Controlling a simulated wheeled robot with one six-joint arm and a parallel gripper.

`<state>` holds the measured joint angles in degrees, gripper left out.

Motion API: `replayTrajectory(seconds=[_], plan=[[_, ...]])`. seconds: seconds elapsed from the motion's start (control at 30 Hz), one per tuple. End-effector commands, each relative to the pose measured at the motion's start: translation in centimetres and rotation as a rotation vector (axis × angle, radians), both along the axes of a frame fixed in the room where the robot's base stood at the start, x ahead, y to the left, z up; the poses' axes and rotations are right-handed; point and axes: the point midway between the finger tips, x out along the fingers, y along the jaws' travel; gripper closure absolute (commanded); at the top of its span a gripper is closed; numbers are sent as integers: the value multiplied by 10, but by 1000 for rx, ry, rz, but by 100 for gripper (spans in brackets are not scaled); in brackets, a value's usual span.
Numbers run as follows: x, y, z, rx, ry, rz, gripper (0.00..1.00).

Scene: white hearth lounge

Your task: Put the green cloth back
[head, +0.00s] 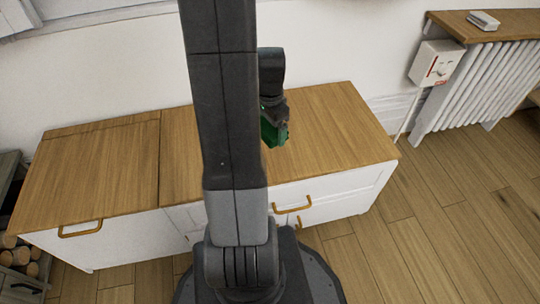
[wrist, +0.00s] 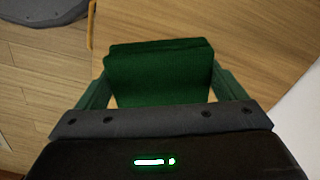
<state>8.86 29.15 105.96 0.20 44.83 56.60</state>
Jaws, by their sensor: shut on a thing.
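The green cloth (wrist: 158,72) is a folded, dark green, ribbed block. In the wrist view it sits between the two jaws of my gripper (wrist: 160,92), which is shut on it. In the head view, my gripper (head: 274,120) is over the right part of the wooden cabinet top, and a bit of green shows at its end. My own arm hides part of this view. I cannot tell how high the cloth is above the top, or whether it touches it.
The white cabinet has a wooden top (head: 335,125), bare where visible, and brass handles on its front. A white radiator (head: 480,88) with a wooden shelf and a white wall box (head: 436,63) stand at right. Logs (head: 20,256) lie at far left. Floor at right is clear.

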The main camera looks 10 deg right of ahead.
Motion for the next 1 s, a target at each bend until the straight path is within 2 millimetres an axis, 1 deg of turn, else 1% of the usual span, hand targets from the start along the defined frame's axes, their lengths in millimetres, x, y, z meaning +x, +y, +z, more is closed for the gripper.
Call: replayTrajectory(seconds=[0.03,0.1,0.2,0.43,0.6,0.7,0.97,1.0], plan=[[0,-1,-14,-1,3,3,34],[0,-1,-29,-2,4,3,34],[0,-1,-45,0,3,2,34],[0,0,-63,0,2,2,34],[0,0,-88,1,4,1,34],[0,0,-94,0,2,1,34],[0,0,-94,0,1,1,34],[0,0,-94,0,1,1,6]])
